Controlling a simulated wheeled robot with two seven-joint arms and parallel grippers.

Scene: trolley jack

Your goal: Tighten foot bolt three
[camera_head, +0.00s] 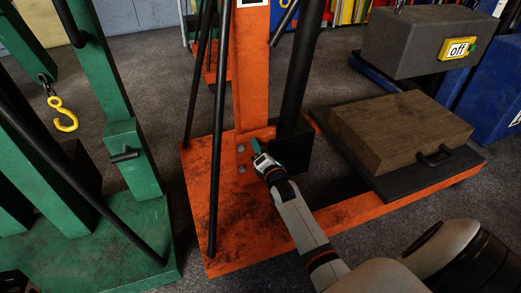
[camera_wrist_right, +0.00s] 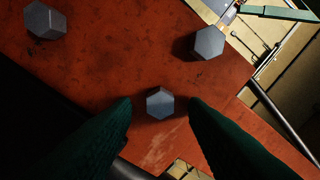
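Three grey hex-headed bolts show on the orange foot plate in the right wrist view: one (camera_wrist_right: 45,20) at top left, one (camera_wrist_right: 208,42) at upper right, and one (camera_wrist_right: 160,102) near the centre. No number shows on any bolt. My right gripper (camera_wrist_right: 160,105) is open, with its green fingertips on either side of the central bolt and a gap at each side. In the head view my right gripper (camera_head: 257,148) is low beside the orange post, and two bolts, an upper one (camera_head: 241,148) and a lower one (camera_head: 242,169), show left of it. My left gripper is not in view.
The orange base (camera_head: 225,240) carries black struts (camera_head: 217,150) left of the bolts and a black upright (camera_head: 298,100) close behind my gripper. A brown block (camera_head: 400,130) lies on a dark platform at right. Green machinery (camera_head: 130,190) stands at left. A grey box marked "off" (camera_head: 415,40) is at upper right.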

